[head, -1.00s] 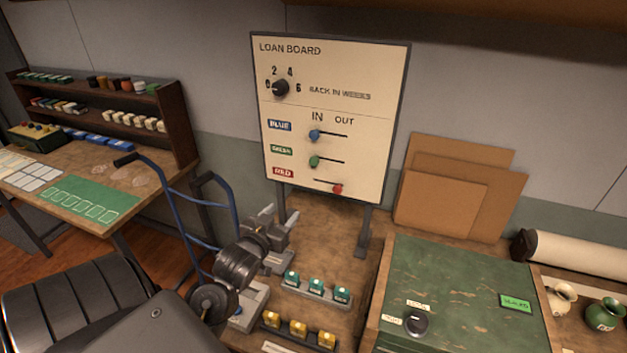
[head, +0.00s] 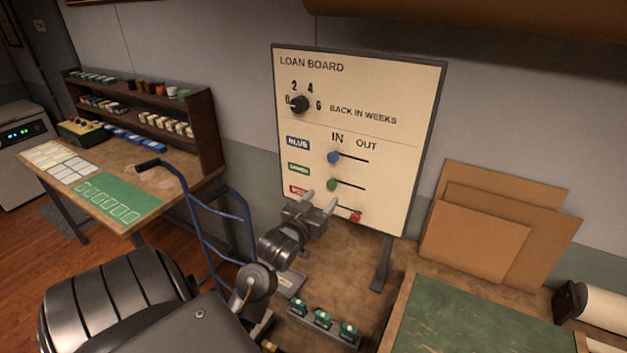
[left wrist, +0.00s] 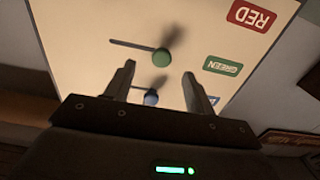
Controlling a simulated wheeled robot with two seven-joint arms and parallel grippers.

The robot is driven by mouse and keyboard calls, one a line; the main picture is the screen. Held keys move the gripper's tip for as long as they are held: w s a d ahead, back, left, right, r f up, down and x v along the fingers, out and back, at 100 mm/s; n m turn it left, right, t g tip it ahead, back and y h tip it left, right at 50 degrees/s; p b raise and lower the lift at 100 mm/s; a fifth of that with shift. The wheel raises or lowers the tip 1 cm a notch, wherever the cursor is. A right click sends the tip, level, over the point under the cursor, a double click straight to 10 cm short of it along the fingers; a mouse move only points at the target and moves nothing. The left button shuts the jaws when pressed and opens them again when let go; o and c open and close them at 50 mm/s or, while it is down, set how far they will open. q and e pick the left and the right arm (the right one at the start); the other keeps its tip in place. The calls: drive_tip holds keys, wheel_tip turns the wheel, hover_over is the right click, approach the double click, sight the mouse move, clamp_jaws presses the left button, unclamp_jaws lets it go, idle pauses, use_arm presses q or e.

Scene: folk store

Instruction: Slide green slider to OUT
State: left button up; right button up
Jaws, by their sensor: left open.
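The loan board (head: 390,110) stands upright on the bench, with IN and OUT marked above three slider slots. The green slider (head: 331,184) is a round knob at the left, IN end of its slot. It also shows in the left wrist view (left wrist: 162,58), beyond the fingertips. My left gripper (head: 319,203) is open and empty, in front of the board's lower part and just below the green knob in the head view. In the left wrist view the fingers (left wrist: 158,82) are apart, and neither visibly touches the green knob. My right gripper is not in view.
The blue slider (head: 334,157) sits at IN above the green one. The red slider (head: 355,216) sits at OUT below. A dial (head: 299,104) is at the board's top. Teal-topped blocks (head: 322,318) and a blue hand truck (head: 192,207) are near my left arm.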

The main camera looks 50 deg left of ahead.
sight(330, 186)
use_arm(q)
drive_tip(key=shift+w+a+r, duration=0.15)
drive_tip(key=shift+w+a, duration=0.3)
drive_tip(key=shift+w, duration=0.3)
drive_tip(key=x, duration=0.4)
drive_tip(key=shift+w, duration=0.45)
drive_tip(key=shift+a, duration=0.15)
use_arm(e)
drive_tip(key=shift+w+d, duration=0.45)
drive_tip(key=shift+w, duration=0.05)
use_arm(q)
drive_tip(key=shift+c, duration=0.4)
drive_tip(key=c, duration=0.5)
drive_tip(key=shift+c, duration=0.9)
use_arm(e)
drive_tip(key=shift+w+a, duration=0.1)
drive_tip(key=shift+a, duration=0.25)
